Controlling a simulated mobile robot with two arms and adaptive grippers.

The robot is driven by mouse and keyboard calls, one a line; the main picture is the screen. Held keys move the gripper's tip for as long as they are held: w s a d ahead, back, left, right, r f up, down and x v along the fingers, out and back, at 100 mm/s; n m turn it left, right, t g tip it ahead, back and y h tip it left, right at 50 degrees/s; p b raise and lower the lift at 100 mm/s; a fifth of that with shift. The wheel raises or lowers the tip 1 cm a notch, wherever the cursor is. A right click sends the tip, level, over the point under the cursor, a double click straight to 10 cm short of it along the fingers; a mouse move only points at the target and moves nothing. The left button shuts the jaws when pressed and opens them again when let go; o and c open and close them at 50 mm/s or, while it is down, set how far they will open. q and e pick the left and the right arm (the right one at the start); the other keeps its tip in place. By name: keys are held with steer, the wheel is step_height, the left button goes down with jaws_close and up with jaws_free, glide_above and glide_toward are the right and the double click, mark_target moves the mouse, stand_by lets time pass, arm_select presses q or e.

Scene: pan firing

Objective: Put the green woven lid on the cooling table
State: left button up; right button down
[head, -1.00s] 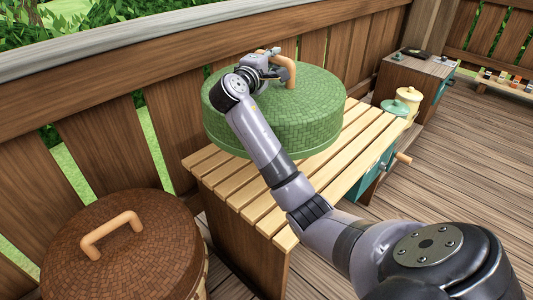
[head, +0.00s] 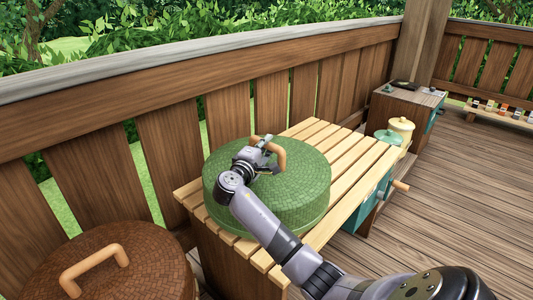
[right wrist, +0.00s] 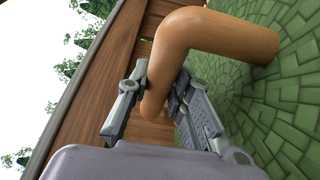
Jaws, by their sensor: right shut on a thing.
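The green woven lid (head: 290,205) is a round, domed cover with a tan arched handle (head: 281,156). It sits level over the near left part of the slatted cooling table (head: 345,165). It looks low against the slats, but I cannot tell if its rim touches them all round. My right gripper (head: 266,157) is shut on the lid's handle. The right wrist view shows the handle (right wrist: 218,35) between the two fingers, with the green top (right wrist: 290,100) beside it. My left gripper is not in view.
A brown woven lid (head: 130,275) with a tan handle is at the lower left. A wooden railing (head: 175,120) runs behind the table. A green pot (head: 388,137) and a cream pot (head: 401,127) stand past the table's far end. The table's far slats are bare.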

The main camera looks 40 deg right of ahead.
steer(key=shift+f, duration=0.75)
steer(key=shift+f, duration=0.2)
steer(key=c, duration=1.4)
jaws_free()
steer(key=shift+c, duration=0.2)
